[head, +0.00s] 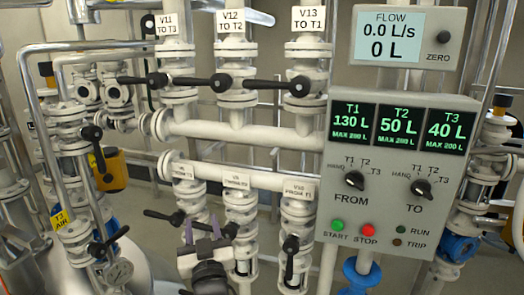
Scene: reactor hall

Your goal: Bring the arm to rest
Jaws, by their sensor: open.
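My gripper (202,229) shows low in the head view, left of the middle, with two purple-tipped fingers pointing up and apart. It is open, and I see nothing between the fingers.
Upper valves V11 (178,62), V12 (234,62) and V13 (302,62) have black levers lying sideways. A control panel (335,225) with knobs stands right, below a flow display (390,38) reading 0.0 L/s. Pipes crowd the left; bare floor shows between them.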

